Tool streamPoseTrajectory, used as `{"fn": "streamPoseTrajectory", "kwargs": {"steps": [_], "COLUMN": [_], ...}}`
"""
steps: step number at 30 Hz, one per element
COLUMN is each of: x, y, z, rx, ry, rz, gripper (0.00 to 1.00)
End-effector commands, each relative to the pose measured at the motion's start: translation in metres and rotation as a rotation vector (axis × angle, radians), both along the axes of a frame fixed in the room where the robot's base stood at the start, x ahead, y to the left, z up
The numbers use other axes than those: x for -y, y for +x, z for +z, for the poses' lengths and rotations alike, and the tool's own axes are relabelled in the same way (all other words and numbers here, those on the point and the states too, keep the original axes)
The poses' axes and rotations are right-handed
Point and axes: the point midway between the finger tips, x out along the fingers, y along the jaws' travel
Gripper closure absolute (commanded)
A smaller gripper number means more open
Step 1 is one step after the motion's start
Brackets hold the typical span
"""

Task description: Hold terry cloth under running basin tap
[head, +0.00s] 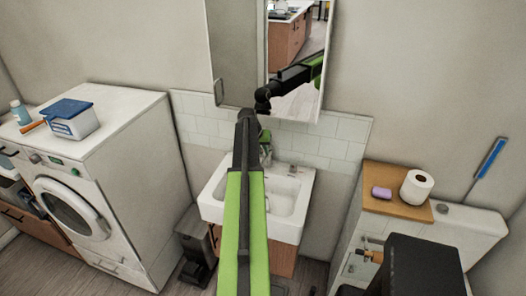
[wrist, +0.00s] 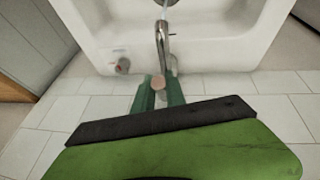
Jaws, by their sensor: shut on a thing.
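The white basin (head: 222,201) stands against the tiled wall in the head view, and its rim fills the top of the wrist view (wrist: 210,58). The chrome basin tap (wrist: 162,42) reaches out over the bowl. In the head view my gripper (head: 265,150) is partly hidden behind my arm. I cannot make out the terry cloth in either view.
A small round knob-like item (wrist: 123,65) sits on the basin rim beside the tap. A mirror cabinet (head: 235,60) hangs close above my arm. A washing machine (head: 120,170) stands left. A wooden board (head: 399,207) at right bears purple soap (head: 381,193) and a paper roll (head: 416,188).

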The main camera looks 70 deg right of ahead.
Motion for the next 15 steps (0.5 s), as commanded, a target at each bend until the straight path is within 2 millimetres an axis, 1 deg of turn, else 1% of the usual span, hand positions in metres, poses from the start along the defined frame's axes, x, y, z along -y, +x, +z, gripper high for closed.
{"fn": "streamPoseTrajectory", "kwargs": {"steps": [8,12,15], "x": [-0.001,-0.006,-0.006], "y": [0.000,-0.001,-0.001], "z": [-0.002,-0.013,-0.014], "rx": [0.000,0.003,0.006], "ry": [-0.006,-0.065,-0.106], "rz": [0.000,0.000,0.000], "gripper": [1.00,1.00,1.00]}}
